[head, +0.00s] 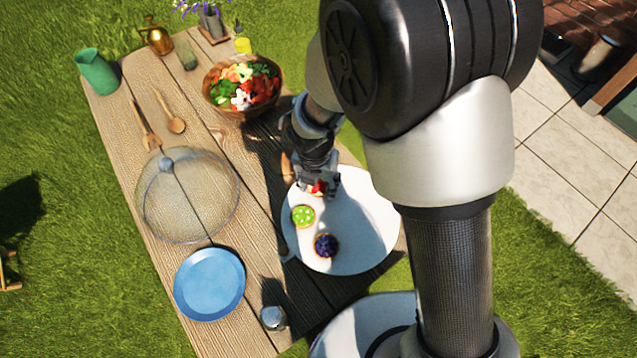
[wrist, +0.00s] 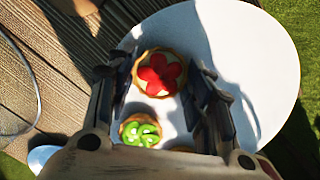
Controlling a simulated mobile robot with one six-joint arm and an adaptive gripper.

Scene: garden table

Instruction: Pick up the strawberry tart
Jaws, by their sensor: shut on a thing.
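The strawberry tart (head: 317,187), with red fruit on a golden crust, is at the upper left part of the round white plate (head: 358,228). In the wrist view the tart (wrist: 159,74) sits between the two dark fingers of my gripper (wrist: 160,68), which is shut on it. In the head view my gripper (head: 318,180) comes down over the tart and partly hides it. I cannot tell whether the tart touches the plate. A green-topped tart (head: 302,215) and a dark berry tart (head: 326,246) rest on the plate close by.
A wooden bowl of chopped food (head: 240,108) stands behind my gripper. A mesh dome (head: 187,200), a blue plate (head: 209,284) and a small jar (head: 273,318) are to the left and front. Wooden utensils (head: 174,124) and a green pitcher (head: 97,72) are farther back.

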